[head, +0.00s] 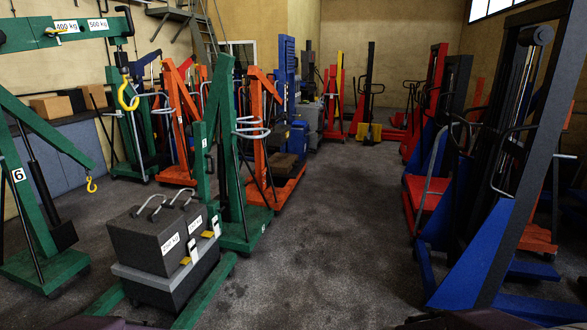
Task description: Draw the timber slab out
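I cannot make out a timber slab for certain. A tan block (52,105) and a second brown block (94,96) rest on the grey ledge at the left wall; whether they are timber I cannot tell. A dark brownish block (284,162) sits low by the orange hoist in the middle distance, its material unclear. No trolley jack is clearly recognisable among the lifting machines. Neither of my grippers shows; only dark shapes, likely parts of my arms, edge into the bottom of the head view.
Dark weight blocks with labels (163,247) stand on a green hoist (222,150) at front left. Another green hoist (42,240) with a yellow hook is at far left. The grey floor (330,230) between is clear.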

